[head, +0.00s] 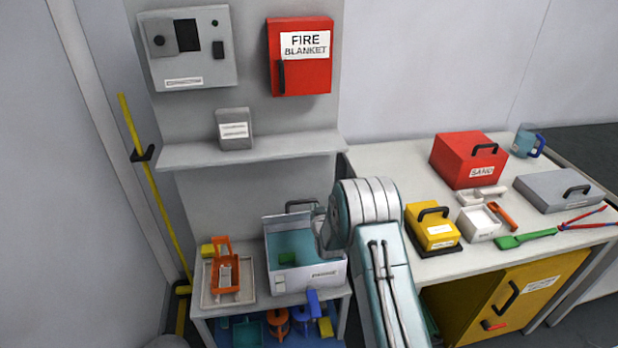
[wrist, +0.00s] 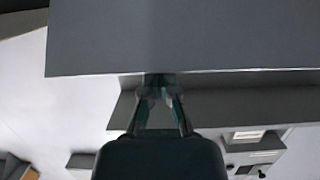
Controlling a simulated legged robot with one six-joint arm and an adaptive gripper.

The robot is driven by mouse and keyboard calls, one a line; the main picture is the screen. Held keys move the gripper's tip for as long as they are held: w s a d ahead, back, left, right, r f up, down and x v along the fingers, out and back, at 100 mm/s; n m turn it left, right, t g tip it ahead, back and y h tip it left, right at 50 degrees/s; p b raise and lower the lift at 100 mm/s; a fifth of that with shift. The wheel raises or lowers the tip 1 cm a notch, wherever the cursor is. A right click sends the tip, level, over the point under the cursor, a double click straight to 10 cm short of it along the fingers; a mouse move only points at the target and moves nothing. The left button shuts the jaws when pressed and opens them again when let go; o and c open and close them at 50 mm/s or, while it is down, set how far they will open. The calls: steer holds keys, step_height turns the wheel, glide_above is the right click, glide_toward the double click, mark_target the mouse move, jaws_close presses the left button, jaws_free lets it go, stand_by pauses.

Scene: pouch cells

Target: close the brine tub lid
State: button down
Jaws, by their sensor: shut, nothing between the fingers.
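The brine tub (head: 318,281) is a pale box on the low bench in the head view. It is open, with teal liquid and a green block (head: 287,258) inside. Its lid (head: 285,222) stands raised at the back, with a dark handle (head: 300,204) near the top. My arm covers the tub's right side, and my fingers cannot be made out there. In the wrist view my gripper (wrist: 159,84) is shut and empty, its tips at the lower edge of a broad grey panel (wrist: 190,40). I cannot tell whether they touch, or whether the panel is the lid.
Left of the tub is a tray (head: 245,297) with an orange tool. A grey shelf (head: 240,151) runs above the bench. On the right table (head: 390,168) stand a yellow box (head: 433,231), a red sand box (head: 465,160) and a grey case (head: 550,193).

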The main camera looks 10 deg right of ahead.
steer(key=s+f, duration=0.4)
steer(key=f, duration=0.3)
steer(key=s+f+t, duration=0.1)
steer(key=s+f, duration=0.4)
steer(key=f, duration=0.3)
steer(key=shift+t, duration=0.3)
